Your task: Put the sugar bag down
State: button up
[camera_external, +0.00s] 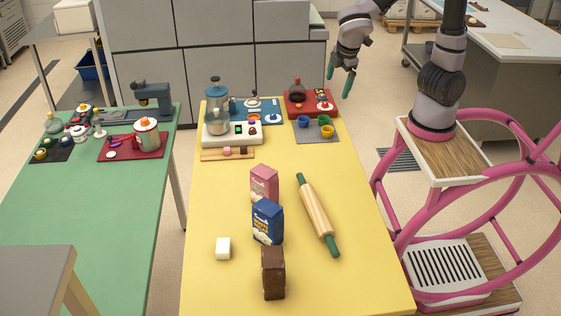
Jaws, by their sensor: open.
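My gripper (339,80) is at the top centre right, in the air beyond the right edge of the yellow table (355,215). Its green fingers are apart with nothing between them. A pink bag (264,184), a blue bag (267,222) and a dark brown bag (273,272) stand upright in a row on the yellow table. The labels are too small to read, so I cannot tell which is the sugar bag. My gripper is well apart from all three.
A rolling pin (318,216) with green handles lies right of the bags. A small white block (223,248) sits left of them. A blender (217,110), trays and small cups crowd the table's far end. A green table (95,215) stands left.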

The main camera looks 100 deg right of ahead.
jog(key=s+a+r+m+t+y, duration=0.1)
jog(key=s+r+m+t+y, duration=0.4)
jog(key=s+r+m, duration=0.4)
jog(key=s+r+t, duration=0.1)
jog(key=s+r, duration=0.1)
jog(key=s, duration=0.1)
jog(key=shift+s+a+r, duration=0.15)
jog(key=shift+a+r, duration=0.1)
jog(key=shift+r, duration=0.05)
